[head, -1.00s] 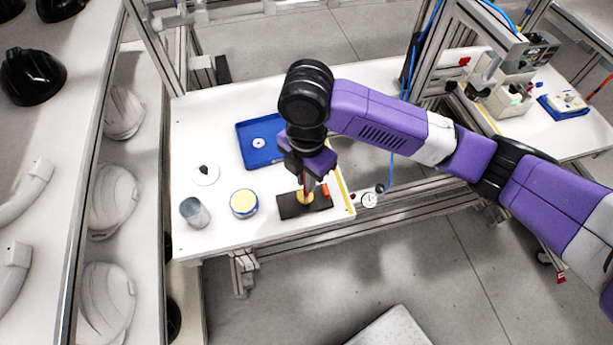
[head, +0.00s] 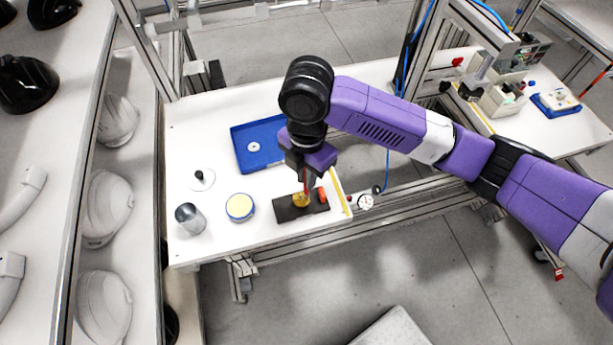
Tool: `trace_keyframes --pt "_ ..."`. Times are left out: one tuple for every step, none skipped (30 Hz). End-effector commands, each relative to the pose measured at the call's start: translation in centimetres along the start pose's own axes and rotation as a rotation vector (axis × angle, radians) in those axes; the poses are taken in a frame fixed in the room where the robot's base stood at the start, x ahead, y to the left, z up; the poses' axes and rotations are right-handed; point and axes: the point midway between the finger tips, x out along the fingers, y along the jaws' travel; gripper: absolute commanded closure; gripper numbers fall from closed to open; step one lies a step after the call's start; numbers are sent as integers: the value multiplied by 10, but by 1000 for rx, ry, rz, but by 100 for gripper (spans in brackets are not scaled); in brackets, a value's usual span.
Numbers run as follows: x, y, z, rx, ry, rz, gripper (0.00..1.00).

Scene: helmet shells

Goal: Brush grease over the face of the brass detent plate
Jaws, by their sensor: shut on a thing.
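My gripper (head: 307,170) is shut on a thin brush (head: 306,184) with a reddish handle and points it down. The round yellow brass detent plate (head: 300,200) sits on a dark block (head: 287,213) near the table's front right corner. The brush's lower end is at the plate; whether the bristles touch its face is too small to tell.
A grey metal cup (head: 190,219) stands left of the tin. A white disc with a black knob (head: 202,179) lies behind it. A blue tray (head: 243,163) holds a small white ring. A small red item (head: 323,195) is at the block's right end. A dial gauge (head: 365,202) is by the table edge.

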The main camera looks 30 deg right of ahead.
Motion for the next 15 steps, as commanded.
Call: trace_keyframes --pt "1 1 1 0 0 0 100" --pt "1 2 1 0 0 0 100" --pt "1 2 2 0 0 0 100" --pt "1 2 2 0 0 0 100" --pt "1 3 2 0 0 0 100" --pt "1 3 2 0 -1 0 100" --pt "0 4 2 0 -1 0 100" --pt "0 4 2 0 -1 0 100" --pt "0 5 3 0 -1 0 100" --pt "0 6 3 1 -1 0 100" --pt "0 7 3 1 -1 0 100" --pt "0 8 4 1 -1 0 100" --pt "0 8 4 1 -1 0 100" --pt "0 9 4 1 -1 -1 100" --pt "0 9 4 1 0 0 100"
